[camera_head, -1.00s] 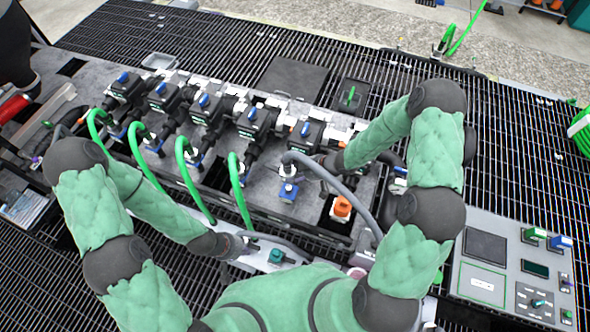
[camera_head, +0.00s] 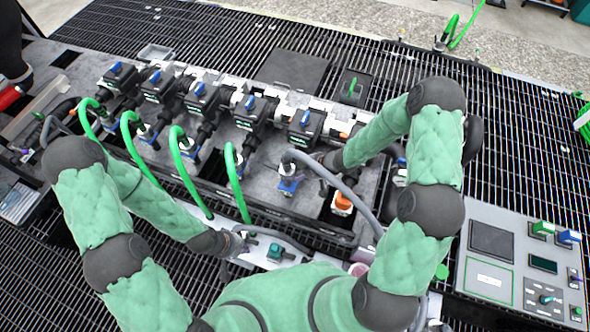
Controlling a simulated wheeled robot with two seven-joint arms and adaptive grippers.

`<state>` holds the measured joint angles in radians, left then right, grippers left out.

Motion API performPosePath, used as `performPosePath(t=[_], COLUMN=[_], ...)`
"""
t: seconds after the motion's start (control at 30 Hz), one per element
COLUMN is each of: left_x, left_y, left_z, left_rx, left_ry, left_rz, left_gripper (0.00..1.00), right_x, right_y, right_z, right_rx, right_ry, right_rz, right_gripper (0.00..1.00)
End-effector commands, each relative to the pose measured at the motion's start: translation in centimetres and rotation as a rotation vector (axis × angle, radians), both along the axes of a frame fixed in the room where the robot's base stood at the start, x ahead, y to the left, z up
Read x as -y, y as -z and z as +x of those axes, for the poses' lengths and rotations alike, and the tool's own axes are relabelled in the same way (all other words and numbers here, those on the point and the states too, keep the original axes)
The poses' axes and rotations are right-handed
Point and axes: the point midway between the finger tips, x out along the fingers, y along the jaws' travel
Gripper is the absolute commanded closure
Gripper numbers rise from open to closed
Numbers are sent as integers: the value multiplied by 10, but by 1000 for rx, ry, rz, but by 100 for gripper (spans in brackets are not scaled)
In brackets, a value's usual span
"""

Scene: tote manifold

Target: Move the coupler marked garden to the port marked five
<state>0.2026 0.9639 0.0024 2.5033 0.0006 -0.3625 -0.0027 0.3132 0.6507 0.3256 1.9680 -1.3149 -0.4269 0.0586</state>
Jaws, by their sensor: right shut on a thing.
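A grey hose (camera_head: 342,184) arches from a pale coupler (camera_head: 288,169) down to the right. The coupler stands at a blue-based fitting (camera_head: 288,187); whether it is seated cannot be told. My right gripper (camera_head: 312,163) is shut at the coupler end of this hose, its fingers partly hidden by the hose and wrist. Several green hoses (camera_head: 183,160) run to other couplers in the row at left. Coupler and port markings are too small to read, so garden and five cannot be told apart. My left gripper (camera_head: 243,242) is low in front of the manifold; its fingers are unclear.
A row of black valves with blue handles (camera_head: 305,118) runs behind the ports. An orange fitting (camera_head: 343,203) stands right of the grey hose's coupler. A control panel (camera_head: 492,277) is at right. A teal knob (camera_head: 276,252) is near my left gripper. Dark grating surrounds the bench.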

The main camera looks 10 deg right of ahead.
Motion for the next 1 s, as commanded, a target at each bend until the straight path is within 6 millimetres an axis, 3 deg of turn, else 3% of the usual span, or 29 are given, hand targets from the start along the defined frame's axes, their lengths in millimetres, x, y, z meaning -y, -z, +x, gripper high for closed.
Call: performPosePath(t=[1.0], left_x=[0], left_y=[40], left_z=[0], left_rx=[0], left_ry=[0], left_rz=[0], left_gripper=[100], right_x=[0], right_y=[59], right_z=[1], right_rx=[2], right_ry=[1], right_rz=[1], right_gripper=[100])
